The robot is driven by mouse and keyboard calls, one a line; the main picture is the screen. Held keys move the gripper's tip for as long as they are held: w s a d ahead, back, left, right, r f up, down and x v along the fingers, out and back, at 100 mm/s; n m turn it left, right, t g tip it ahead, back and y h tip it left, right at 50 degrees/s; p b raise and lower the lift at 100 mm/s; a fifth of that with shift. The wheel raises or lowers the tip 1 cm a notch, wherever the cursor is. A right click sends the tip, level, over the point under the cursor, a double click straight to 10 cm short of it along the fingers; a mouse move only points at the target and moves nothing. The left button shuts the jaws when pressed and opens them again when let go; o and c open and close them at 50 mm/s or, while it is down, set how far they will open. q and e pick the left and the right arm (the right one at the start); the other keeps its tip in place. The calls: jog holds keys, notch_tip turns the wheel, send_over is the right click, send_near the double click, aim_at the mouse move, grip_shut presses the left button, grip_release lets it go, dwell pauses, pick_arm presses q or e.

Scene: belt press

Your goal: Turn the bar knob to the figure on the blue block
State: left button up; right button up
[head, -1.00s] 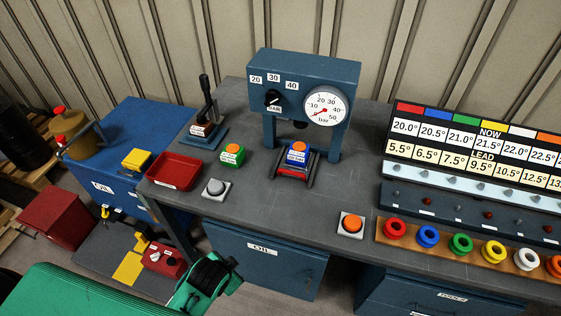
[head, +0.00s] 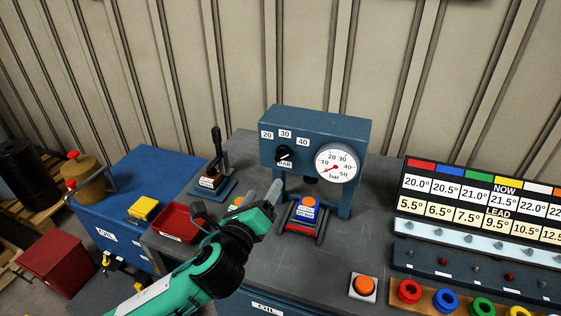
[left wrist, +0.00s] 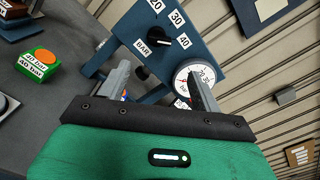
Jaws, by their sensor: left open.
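The black bar knob (head: 284,154) is on the front of the blue press, above its BAR label and below the figures 20, 30 and 40. It also shows in the left wrist view (left wrist: 184,41), beyond the fingers. The blue block (head: 302,213), with an orange top, sits in a low cradle under the press; its printed figure is too small to read surely. My left gripper (head: 274,194) is open and empty, in front of and below the knob, apart from it. Its two fingers (left wrist: 157,72) show in the left wrist view. My right gripper is not in view.
The gauge (head: 335,167) is right of the knob, its red needle low on the dial. A lever (head: 216,155), a red tray (head: 172,223) and a green block (left wrist: 40,63) are to the left. An orange button (head: 363,286) and colored rings are at the right front.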

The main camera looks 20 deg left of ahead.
aim_at(282, 158)
pick_arm(q)
jog(key=w+p, duration=0.2)
jog(key=w, duration=0.9)
jog(key=shift+w+d+r+p, duration=0.1)
jog(key=shift+d+p, duration=0.05)
jog(key=shift+p, duration=0.2)
jog(key=shift+w, duration=0.7)
jog(key=shift+c, duration=0.3)
jog(key=c, duration=0.9)
